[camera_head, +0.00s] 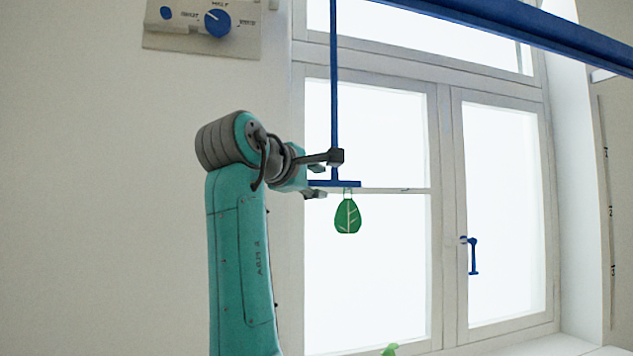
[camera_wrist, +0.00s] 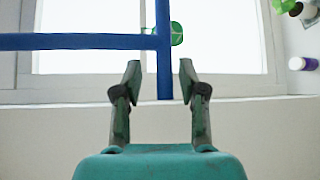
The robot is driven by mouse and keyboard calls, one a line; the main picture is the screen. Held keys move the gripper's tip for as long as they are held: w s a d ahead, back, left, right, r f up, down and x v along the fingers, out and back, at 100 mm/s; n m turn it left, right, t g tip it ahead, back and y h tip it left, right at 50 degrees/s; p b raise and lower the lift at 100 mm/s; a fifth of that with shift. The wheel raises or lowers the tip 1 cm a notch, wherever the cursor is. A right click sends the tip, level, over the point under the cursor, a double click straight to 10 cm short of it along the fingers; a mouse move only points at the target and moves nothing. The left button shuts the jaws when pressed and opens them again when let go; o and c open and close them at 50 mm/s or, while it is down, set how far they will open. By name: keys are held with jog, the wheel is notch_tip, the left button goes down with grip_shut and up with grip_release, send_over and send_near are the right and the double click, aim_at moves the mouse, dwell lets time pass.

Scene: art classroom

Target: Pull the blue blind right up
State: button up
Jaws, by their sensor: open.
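A long blue rail (camera_head: 520,33) slants across the top right of the head view, in front of the window; I cannot tell whether it is part of the blind. A thin blue rod (camera_head: 333,90) hangs down and ends in a short blue crossbar (camera_head: 350,184). A green leaf-shaped tag (camera_head: 347,217) hangs under it. My gripper (camera_head: 328,175) is open at the crossbar, one finger above and one below. In the wrist view, turned sideways, the crossbar (camera_wrist: 164,75) runs between the open fingers (camera_wrist: 160,66), with the rod (camera_wrist: 80,42) to the left. Contact is not clear.
The white window (camera_head: 370,130) is behind, with a blue window handle (camera_head: 473,256) on the right pane. A panel with a blue knob (camera_head: 218,22) is on the wall at upper left. A purple-and-white container (camera_wrist: 303,64) and plants show at the wrist view's right edge.

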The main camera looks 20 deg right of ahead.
jog(key=v, duration=1.1)
jog(key=shift+s+a, duration=0.25)
jog(key=shift+s, duration=0.05)
